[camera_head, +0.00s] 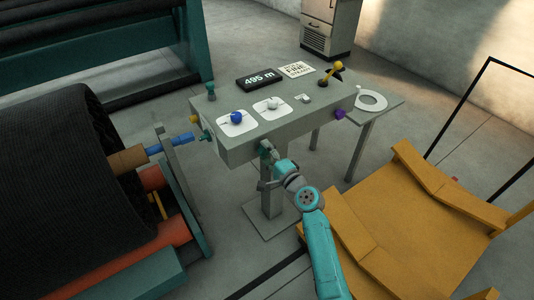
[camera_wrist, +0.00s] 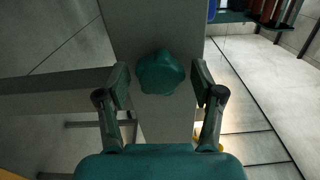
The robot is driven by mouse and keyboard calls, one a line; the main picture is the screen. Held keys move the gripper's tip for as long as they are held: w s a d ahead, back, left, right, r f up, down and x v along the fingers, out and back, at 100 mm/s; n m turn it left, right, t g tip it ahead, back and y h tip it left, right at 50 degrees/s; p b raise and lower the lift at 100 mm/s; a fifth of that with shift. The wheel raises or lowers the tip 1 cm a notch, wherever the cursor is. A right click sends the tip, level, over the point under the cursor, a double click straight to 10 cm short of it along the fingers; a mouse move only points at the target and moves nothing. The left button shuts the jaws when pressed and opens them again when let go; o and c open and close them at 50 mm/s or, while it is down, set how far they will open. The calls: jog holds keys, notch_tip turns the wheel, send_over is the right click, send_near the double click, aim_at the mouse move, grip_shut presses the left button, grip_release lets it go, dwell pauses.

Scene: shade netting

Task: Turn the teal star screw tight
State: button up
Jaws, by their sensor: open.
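The teal star screw (camera_wrist: 161,73) sits on a grey face in the wrist view, with its rounded lobes toward the camera. My gripper (camera_wrist: 160,84) is open, with one finger to the left and one to the right of the screw. A gap shows on both sides, so neither finger appears to touch it. In the head view my gripper (camera_head: 268,156) is at the front face of the grey console (camera_head: 240,152). It and my arm largely hide the screw there.
The console top carries a display reading 495 m (camera_head: 262,78), a blue knob (camera_head: 237,117) and a yellow-handled lever (camera_head: 332,73). A purple knob (camera_head: 340,113) is on its right. A black netting roll (camera_head: 60,170) stands left, a yellow frame (camera_head: 405,215) right.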

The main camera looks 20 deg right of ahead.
aim_at(266, 153)
jog(key=shift+v, duration=2.45)
jog(key=o, duration=0.6)
jog(key=shift+c, duration=0.2)
jog(key=v, duration=1.2)
